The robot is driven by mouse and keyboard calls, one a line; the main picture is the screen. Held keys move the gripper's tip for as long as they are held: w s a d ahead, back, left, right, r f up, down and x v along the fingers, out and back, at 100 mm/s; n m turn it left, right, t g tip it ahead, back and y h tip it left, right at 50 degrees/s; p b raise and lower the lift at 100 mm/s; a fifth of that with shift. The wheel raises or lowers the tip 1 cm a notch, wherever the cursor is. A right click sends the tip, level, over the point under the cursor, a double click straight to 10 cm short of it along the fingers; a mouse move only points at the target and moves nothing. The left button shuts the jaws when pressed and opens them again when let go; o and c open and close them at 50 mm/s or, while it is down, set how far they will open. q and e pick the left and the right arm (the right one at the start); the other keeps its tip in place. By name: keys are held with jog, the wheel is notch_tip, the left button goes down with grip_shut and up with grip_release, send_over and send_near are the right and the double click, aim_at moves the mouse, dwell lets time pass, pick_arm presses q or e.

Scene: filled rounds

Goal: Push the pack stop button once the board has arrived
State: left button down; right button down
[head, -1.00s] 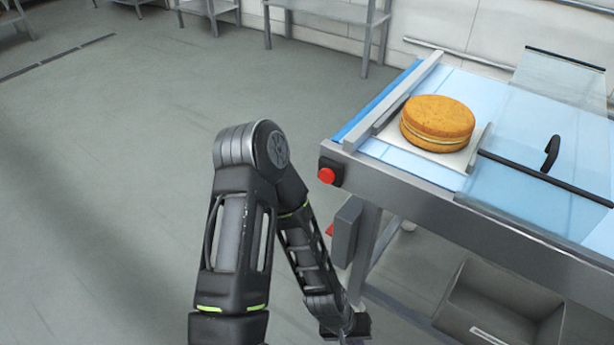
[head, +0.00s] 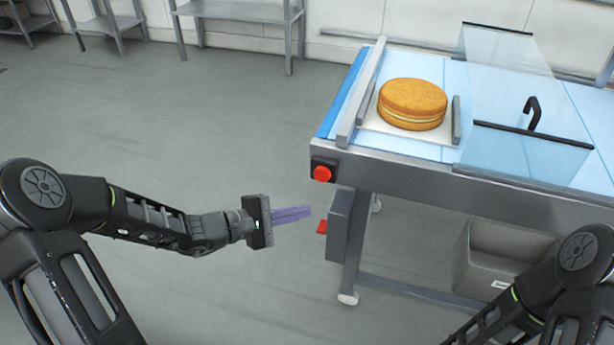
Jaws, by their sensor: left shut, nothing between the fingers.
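The red stop button (head: 322,174) sits in a black housing at the near left corner of the conveyor's metal frame. A filled cake round (head: 412,104) lies on a white board (head: 375,122) at the left end of the conveyor, close to a grey end bar (head: 361,95). My left gripper (head: 308,212) is shut and empty, its purple fingers pointing right. It is below and a little left of the button, apart from it. Of my right arm, only dark links show at the lower right; its gripper is out of view.
A grey box with a red part (head: 340,225) hangs on the conveyor leg, close to my left fingertips. A clear guard (head: 525,100) with a black handle stands over the belt. A grey bin (head: 500,255) is under the conveyor. The floor at left is open.

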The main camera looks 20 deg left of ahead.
aim_at(322, 175)
pick_arm(q)
jog(key=shift+d+r, duration=0.1)
jog(key=shift+d, duration=0.05)
jog(key=shift+w, duration=0.1)
jog(key=w, duration=0.8)
jog(key=shift+w+d, duration=0.3)
jog(key=shift+d, duration=0.05)
jog(key=shift+w+b, duration=0.15)
jog(key=shift+b, duration=0.25)
dwell(1.7)
jog(key=shift+w, duration=0.25)
